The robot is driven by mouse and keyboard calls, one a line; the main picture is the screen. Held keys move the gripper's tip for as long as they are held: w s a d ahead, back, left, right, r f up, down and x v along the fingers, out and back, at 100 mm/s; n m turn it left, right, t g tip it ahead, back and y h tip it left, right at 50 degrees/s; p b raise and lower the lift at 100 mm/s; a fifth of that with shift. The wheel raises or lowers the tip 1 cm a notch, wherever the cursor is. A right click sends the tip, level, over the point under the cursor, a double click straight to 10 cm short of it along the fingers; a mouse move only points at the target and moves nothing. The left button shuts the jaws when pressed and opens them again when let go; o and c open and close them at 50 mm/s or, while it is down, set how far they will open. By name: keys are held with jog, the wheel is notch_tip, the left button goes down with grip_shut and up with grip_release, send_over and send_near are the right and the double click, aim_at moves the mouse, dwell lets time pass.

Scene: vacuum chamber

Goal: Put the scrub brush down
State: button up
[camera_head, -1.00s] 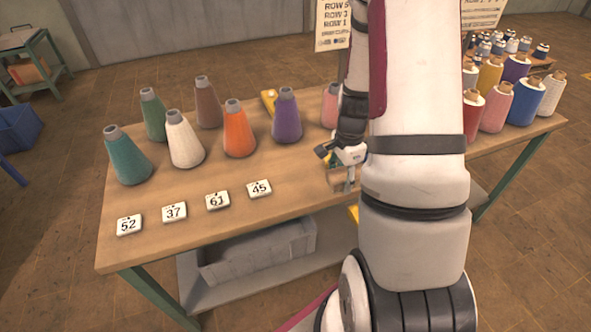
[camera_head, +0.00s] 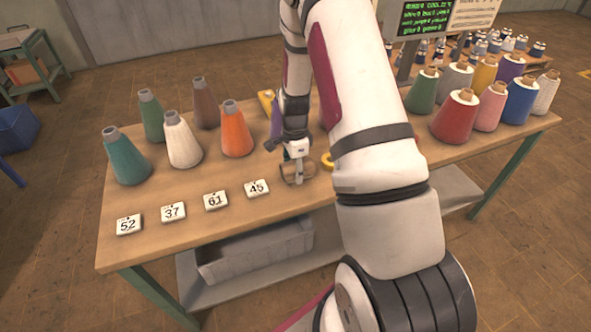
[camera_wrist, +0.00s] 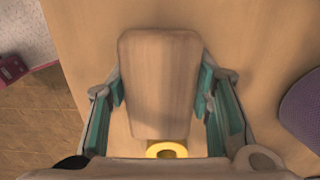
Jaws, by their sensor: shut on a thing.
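My gripper (camera_head: 298,170) is shut on the scrub brush, a pale wooden block with rounded corners. In the wrist view the brush (camera_wrist: 160,82) sits between the two teal-padded fingers of my gripper (camera_wrist: 162,95), its broad wooden face towards the camera. In the head view the brush (camera_head: 289,176) is low over the front part of the wooden table (camera_head: 250,213), right of the "45" tile. I cannot tell whether it touches the table. Any bristles are hidden. My arm hides part of the table to the right.
A yellow ring (camera_head: 327,160) lies close to the right of my gripper. The purple cone (camera_head: 275,120) stands just behind it, partly hidden. Number tiles, including "45" (camera_head: 257,187), lie to the left. The orange cone (camera_head: 235,135) stands back left. Bare table lies in front.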

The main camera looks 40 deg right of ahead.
jog(key=shift+f, duration=0.25)
jog(key=shift+f, duration=0.2)
jog(key=o, duration=1.4)
jog(key=shift+o, duration=0.2)
jog(key=shift+r, duration=0.1)
